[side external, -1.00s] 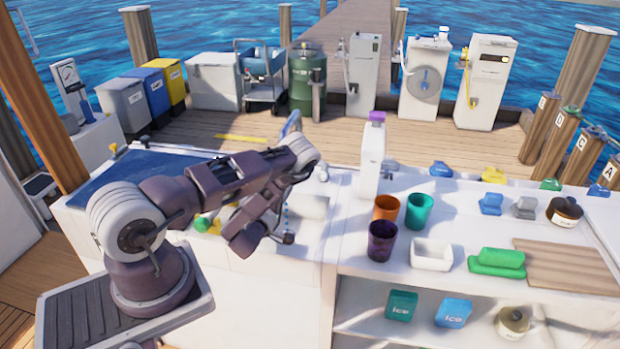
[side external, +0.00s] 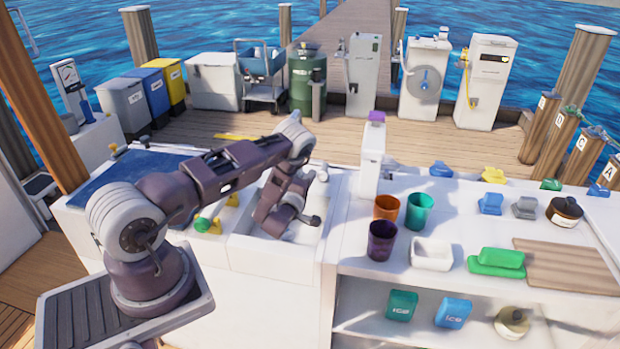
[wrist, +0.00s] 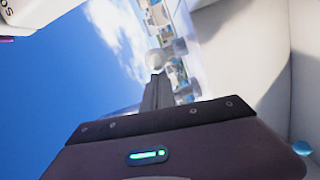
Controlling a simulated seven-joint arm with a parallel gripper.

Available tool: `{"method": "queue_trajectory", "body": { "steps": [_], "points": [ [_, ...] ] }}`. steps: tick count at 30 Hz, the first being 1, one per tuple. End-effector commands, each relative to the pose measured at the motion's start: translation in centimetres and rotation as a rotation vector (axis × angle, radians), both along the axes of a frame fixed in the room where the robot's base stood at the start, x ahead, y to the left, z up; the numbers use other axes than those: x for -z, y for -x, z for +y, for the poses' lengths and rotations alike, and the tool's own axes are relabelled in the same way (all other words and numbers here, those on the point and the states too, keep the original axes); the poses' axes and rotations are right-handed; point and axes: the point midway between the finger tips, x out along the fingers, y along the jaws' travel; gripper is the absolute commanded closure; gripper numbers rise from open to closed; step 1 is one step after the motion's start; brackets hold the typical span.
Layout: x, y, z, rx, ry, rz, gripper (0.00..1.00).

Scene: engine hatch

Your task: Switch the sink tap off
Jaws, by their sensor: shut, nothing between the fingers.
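The white sink (side external: 306,240) is set in the counter, with my arm reaching over it and covering much of it. A small pale rounded piece (side external: 322,172) behind the sink looks like part of the tap. The rest of the tap is hidden by my arm, and its on or off state cannot be seen. My gripper (side external: 313,220) is shut and empty, low over the right part of the sink. In the wrist view my dark fingers (wrist: 157,92) are together, with a pale round knob (wrist: 160,60) just beyond their tips. I cannot tell whether they touch.
A tall white bottle with a purple cap (side external: 372,158) stands right of the sink. Orange (side external: 386,207), teal (side external: 419,210) and purple (side external: 382,240) cups stand in front of it. Small yellow and green items (side external: 207,224) lie left of my gripper.

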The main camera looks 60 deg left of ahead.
Motion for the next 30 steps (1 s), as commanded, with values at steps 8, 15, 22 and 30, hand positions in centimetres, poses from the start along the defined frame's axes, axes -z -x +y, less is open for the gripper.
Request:
{"method": "queue_trajectory", "body": {
  "steps": [8,15,22,30],
  "points": [
    [0.0,-0.2,-0.4,-0.036,0.001,-0.001,1.00],
    [-0.1,-0.3,-0.6,-0.077,0.000,-0.002,1.00],
    [0.0,-0.6,-1.1,-0.138,0.002,-0.001,1.00],
    [0.0,-1.5,-2.4,-0.268,0.002,-0.001,1.00]
  ]
}}
